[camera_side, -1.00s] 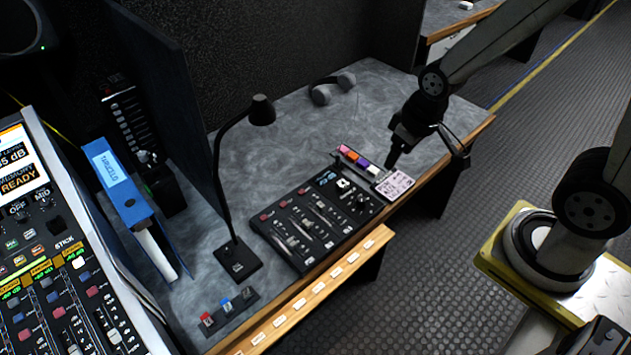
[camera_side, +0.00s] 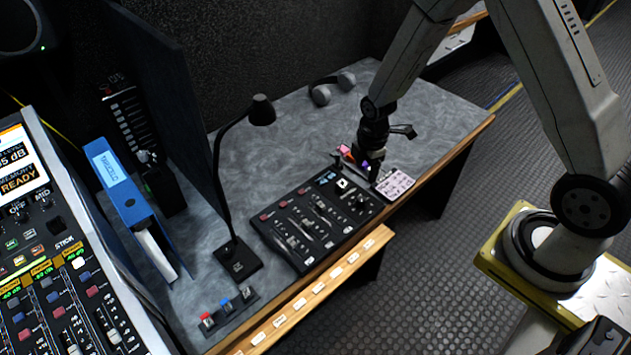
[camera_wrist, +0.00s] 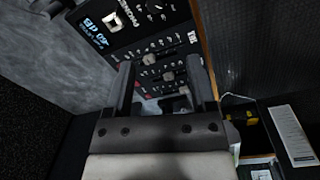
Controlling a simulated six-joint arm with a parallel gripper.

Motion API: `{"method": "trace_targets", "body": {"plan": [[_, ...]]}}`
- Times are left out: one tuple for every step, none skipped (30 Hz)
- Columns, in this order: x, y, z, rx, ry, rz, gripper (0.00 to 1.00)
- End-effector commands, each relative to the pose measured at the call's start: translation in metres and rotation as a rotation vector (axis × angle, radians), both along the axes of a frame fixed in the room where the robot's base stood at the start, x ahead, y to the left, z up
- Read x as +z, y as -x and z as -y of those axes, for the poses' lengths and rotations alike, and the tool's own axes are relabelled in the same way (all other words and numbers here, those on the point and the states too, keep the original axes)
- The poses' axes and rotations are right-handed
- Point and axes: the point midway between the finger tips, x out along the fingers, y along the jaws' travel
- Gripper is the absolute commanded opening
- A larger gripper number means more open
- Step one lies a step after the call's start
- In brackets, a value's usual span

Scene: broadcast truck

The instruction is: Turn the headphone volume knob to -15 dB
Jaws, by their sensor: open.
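A black control panel (camera_side: 315,222) with several sliders and buttons lies on the grey desk. A small dark knob (camera_side: 361,200) is near its right end; a round knob also shows at the top edge of the wrist view (camera_wrist: 154,7). I cannot read its setting or scale. My gripper (camera_side: 373,176) is above the panel's far right corner, apart from the knob as far as I can tell. In the wrist view, my gripper's two fingers (camera_wrist: 162,72) are spread, with nothing between them but the panel's sliders beyond.
A pink card (camera_side: 394,184) and coloured markers (camera_side: 346,151) lie beside the panel, partly behind my gripper. Grey headphones (camera_side: 332,88) lie at the back. A wooden edge strip (camera_side: 310,295) runs along the front.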

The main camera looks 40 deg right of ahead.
Motion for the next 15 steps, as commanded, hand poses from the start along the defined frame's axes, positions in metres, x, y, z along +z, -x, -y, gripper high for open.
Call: {"method": "trace_targets", "body": {"plan": [[-0.012,-0.002,0.003,0.056,0.000,-0.013,0.72],[-0.018,-0.003,0.004,0.091,0.001,-0.019,0.72],[-0.025,-0.005,0.006,0.133,0.002,-0.023,0.72],[-0.030,-0.005,0.007,0.163,0.002,-0.029,0.72],[-0.034,-0.006,0.008,0.190,0.003,-0.032,0.72],[-0.039,-0.007,0.010,0.222,0.002,-0.035,0.72],[-0.043,-0.007,0.010,0.243,0.002,-0.038,0.72],[-0.045,-0.008,0.011,0.261,0.002,-0.040,0.72],[-0.048,-0.009,0.012,0.280,0.003,-0.041,0.72],[-0.050,-0.009,0.012,0.292,0.002,-0.043,0.72],[-0.051,-0.009,0.012,0.300,0.001,-0.045,0.72],[-0.053,-0.009,0.012,0.309,0.002,-0.045,0.72],[-0.053,-0.009,0.013,0.313,0.002,-0.046,0.72],[-0.053,-0.009,0.013,0.315,0.002,-0.046,0.72],[-0.053,-0.009,0.013,0.316,0.002,-0.045,0.72]]}}
